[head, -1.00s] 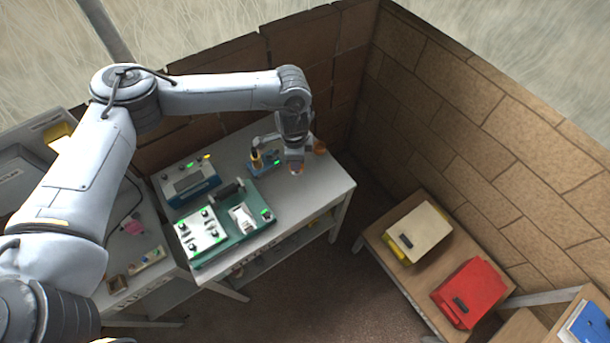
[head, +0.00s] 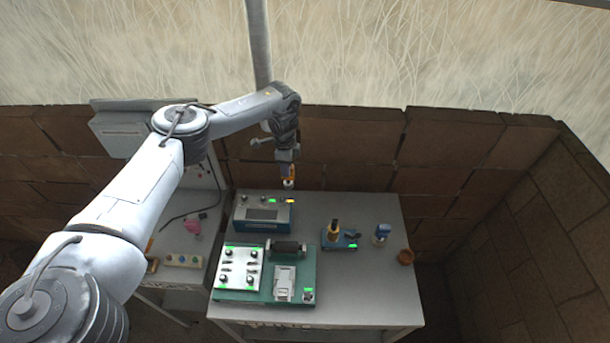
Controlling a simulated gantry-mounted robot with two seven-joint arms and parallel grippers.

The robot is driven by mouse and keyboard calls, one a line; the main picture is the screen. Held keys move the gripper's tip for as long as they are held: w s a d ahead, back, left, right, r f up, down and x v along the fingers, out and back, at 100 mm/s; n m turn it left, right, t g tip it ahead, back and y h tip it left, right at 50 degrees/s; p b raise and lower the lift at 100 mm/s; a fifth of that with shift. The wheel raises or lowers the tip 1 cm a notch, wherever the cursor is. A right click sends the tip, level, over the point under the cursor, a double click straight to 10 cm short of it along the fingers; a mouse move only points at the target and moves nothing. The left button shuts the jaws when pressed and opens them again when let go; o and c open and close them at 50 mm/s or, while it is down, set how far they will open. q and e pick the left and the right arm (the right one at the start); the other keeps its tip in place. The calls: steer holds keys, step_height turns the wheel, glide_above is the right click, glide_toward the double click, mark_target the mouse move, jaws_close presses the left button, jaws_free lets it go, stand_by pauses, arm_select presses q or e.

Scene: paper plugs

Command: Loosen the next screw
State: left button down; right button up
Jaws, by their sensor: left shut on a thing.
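A green fixture board (head: 265,294) lies at the front left of the grey table. On it is a white plate (head: 239,268) with several dark screws and small green lights near its corners. My left gripper (head: 287,163) is behind and above the blue box, near the back edge of the table. It is shut on a small orange tool (head: 289,173) with a pale lower end, pointing down. The tool is clear of the white plate. My right gripper is not in view.
A blue box with a display (head: 263,217) stands behind the board. A blue stand (head: 341,241) with a yellow-and-black item, a blue-and-white item (head: 381,234) and an orange cup (head: 405,257) stand to the right. The table's front right (head: 375,300) is clear.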

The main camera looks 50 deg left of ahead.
arm_select(q)
steer(key=shift+s+a+f+n+b, duration=0.3)
steer(key=shift+s+a+f+b, duration=0.15)
steer(key=shift+s+a+f, duration=0.5)
steer(key=shift+a+r, duration=0.1)
steer(key=shift+f+b, duration=1.2)
steer(key=shift+f, duration=1.45)
steer(key=m, duration=2.4)
steer(key=shift+b, duration=0.35)
